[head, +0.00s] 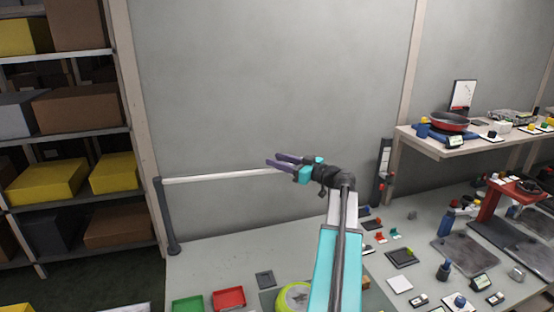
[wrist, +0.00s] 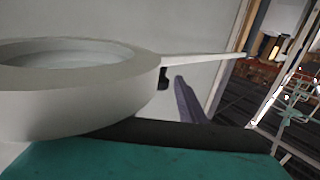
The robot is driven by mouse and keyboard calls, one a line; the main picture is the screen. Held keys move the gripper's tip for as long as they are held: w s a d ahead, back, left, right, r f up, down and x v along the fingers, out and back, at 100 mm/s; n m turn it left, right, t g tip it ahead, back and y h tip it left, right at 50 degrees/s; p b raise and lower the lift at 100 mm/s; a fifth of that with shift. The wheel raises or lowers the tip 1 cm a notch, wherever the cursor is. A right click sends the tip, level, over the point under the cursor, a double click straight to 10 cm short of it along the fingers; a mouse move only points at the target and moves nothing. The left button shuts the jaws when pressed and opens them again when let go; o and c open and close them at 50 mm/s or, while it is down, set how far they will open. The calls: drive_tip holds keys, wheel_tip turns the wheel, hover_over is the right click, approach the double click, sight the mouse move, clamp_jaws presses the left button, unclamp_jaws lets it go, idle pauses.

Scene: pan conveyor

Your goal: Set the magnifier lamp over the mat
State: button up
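The magnifier lamp has a dark upright post (head: 171,222) at the bench's left end and a pale horizontal arm (head: 220,177) reaching right to my gripper. In the wrist view its pale round head (wrist: 110,105) fills the left, with the lamp arm (wrist: 205,61) running off right and a small dark knob (wrist: 164,78) below the joint. In the head view I cannot make out the lamp head. My gripper (head: 271,160) is at the arm's right end, its purple fingers apart. One finger (wrist: 188,102) shows beside the knob; the other is hidden. A dark green mat (head: 267,300) lies low on the bench, partly covered.
A yellow-green round object (head: 292,297) stands by the mat, partly behind my arm. Green (head: 187,304) and red (head: 229,298) trays lie left of it. Small items crowd the bench's right side, below a raised shelf (head: 480,147). The bench's left back is clear.

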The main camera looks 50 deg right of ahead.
drive_tip(key=shift+w, duration=0.2)
clamp_jaws()
drive_tip(key=shift+s+a, duration=0.1)
drive_tip(key=shift+a, duration=0.1)
drive_tip(key=shift+f, duration=0.1)
drive_tip(key=shift+a, duration=0.15)
